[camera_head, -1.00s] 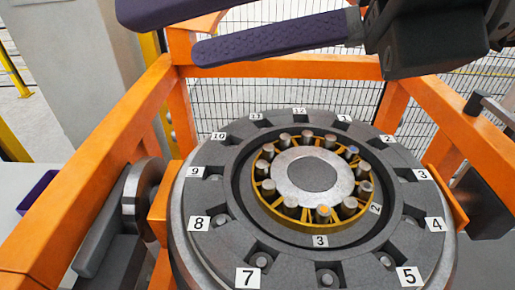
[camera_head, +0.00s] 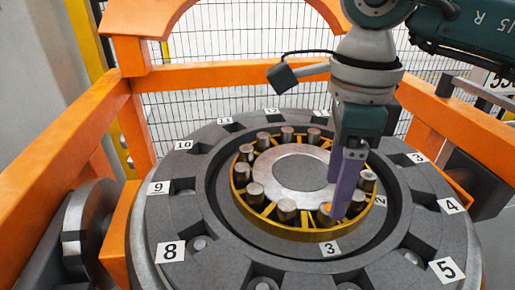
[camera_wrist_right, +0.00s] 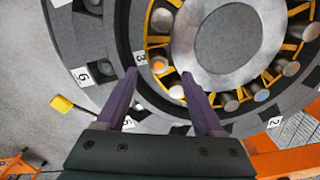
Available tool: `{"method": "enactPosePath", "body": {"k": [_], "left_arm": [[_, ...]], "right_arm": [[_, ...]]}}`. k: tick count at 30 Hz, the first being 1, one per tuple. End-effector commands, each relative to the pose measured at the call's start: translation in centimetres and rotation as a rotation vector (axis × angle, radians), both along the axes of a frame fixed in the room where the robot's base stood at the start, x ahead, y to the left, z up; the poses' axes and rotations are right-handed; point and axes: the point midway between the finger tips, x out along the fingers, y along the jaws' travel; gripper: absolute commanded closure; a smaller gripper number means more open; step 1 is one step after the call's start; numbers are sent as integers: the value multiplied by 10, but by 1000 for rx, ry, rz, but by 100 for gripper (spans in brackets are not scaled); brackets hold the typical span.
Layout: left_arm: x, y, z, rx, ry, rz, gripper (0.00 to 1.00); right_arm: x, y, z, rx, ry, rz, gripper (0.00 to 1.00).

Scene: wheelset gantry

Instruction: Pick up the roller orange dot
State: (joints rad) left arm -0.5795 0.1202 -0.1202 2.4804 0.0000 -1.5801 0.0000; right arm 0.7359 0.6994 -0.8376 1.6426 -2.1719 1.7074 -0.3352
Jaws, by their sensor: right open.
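The roller with the orange dot (camera_head: 326,211) stands upright in the yellow cage ring (camera_head: 262,222), near the label 3. In the right wrist view the roller (camera_wrist_right: 158,66) shows between the fingertips. My right gripper (camera_head: 336,198) is open and empty, its purple fingers pointing down at this roller. I cannot tell the height of the tips exactly. My left gripper is not in view.
Several other plain metal rollers (camera_head: 287,209) stand close by in the ring. The grey round fixture (camera_head: 222,255) with numbered slots surrounds it. Orange gantry beams (camera_head: 60,165) border the left, back and right. A mesh fence (camera_head: 250,45) stands behind.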

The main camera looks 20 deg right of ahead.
Motion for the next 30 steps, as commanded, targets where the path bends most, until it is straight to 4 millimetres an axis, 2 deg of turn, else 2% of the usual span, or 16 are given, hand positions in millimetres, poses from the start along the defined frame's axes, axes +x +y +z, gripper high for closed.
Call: {"method": "enactPosePath", "body": {"k": [2,6,14,30], "left_arm": [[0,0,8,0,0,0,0],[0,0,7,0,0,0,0],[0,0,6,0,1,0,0],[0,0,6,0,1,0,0]], "right_arm": [[-2,2,-12,1,8,-1,31],[-1,2,-31,2,3,-1,31],[0,2,-35,1,0,1,31],[0,2,-34,1,0,0,89]]}}
